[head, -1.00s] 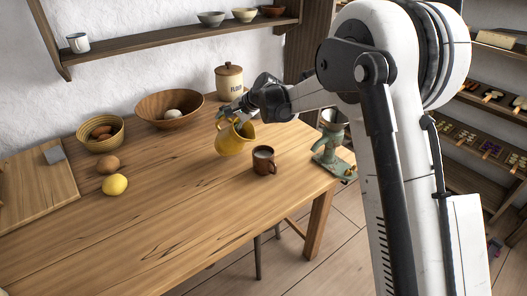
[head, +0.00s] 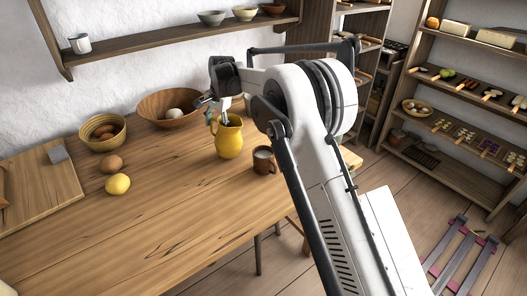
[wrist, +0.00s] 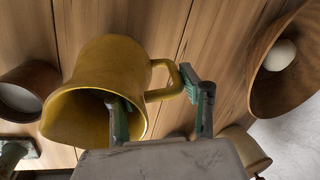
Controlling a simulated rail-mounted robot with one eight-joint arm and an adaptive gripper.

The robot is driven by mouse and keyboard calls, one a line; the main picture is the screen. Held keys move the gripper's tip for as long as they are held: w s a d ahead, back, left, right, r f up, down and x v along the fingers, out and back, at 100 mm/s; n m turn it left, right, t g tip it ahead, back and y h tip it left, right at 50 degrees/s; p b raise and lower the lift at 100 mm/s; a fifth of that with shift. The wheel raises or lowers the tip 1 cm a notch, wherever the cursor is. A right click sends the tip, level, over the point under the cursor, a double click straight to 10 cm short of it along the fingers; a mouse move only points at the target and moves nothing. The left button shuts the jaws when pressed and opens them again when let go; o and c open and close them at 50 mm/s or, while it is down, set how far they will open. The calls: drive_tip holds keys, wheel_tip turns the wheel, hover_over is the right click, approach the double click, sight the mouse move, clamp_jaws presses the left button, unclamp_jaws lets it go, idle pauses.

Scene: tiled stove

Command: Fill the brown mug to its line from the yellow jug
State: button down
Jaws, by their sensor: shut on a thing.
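The yellow jug (head: 230,139) stands upright on the table or just above it; I cannot tell which. My gripper (head: 212,114) is at its upper left side, on the handle side. In the wrist view my gripper (wrist: 160,104) has its two green-padded fingers on either side of the jug's (wrist: 98,72) handle side, one finger overlapping the mouth. The brown mug (head: 264,167) stands upright just right of the jug, apart from it. Pale contents show in the mug, also in the wrist view (wrist: 36,76); its line cannot be made out.
A wooden bowl (head: 150,107) with a pale round thing, a basket (head: 103,144) with brown things, a brown round thing (head: 111,164), a lemon (head: 118,184) and a board (head: 35,190) lie to the left. My arm hides the table's right end. The front table is clear.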

sight(212, 118)
drive_tip(key=shift+w+a+f+g+h, duration=0.2)
drive_tip(key=shift+a+f+g+h, duration=0.2)
drive_tip(key=shift+f+h, duration=0.15)
drive_tip(key=shift+r, duration=0.1)
drive_tip(key=shift+r+p, duration=1.6)
drive_tip(key=shift+r, duration=1.35)
